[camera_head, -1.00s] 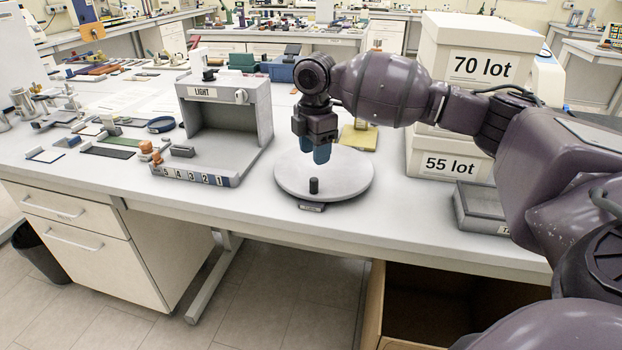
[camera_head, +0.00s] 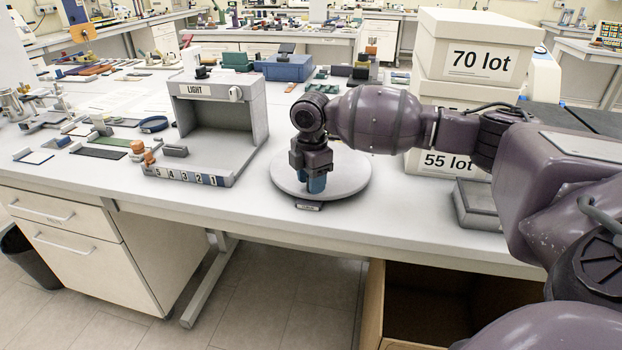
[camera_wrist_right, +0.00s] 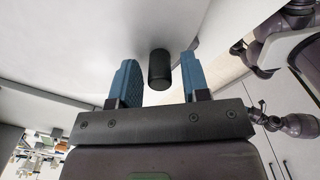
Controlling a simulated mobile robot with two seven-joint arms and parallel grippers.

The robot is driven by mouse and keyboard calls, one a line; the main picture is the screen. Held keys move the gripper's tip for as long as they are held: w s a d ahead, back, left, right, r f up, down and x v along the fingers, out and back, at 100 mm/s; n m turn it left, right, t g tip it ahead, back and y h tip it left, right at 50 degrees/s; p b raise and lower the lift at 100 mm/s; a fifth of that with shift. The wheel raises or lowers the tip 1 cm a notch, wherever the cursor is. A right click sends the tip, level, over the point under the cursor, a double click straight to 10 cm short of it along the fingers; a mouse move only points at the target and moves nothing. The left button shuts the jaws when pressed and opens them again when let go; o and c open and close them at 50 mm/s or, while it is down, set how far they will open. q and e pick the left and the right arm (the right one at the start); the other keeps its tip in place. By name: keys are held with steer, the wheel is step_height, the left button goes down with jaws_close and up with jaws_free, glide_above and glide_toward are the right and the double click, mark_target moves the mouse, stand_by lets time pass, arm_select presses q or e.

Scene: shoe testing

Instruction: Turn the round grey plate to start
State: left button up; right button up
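The round grey plate (camera_head: 350,178) lies flat on the white bench in the head view. Its upright black knob is hidden there behind my right gripper (camera_head: 315,184), which points down over the front left part of the plate. In the right wrist view, the black knob (camera_wrist_right: 159,68) stands between the two blue fingers of my right gripper (camera_wrist_right: 160,62). The fingers are apart, with a gap on each side of the knob. My left gripper is not in view.
A grey light box (camera_head: 222,125) stands left of the plate. White lot boxes (camera_head: 470,65) and a low grey device (camera_head: 478,205) stand to the right. The bench's front edge (camera_head: 300,236) runs close before the plate.

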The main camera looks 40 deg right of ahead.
jaws_close()
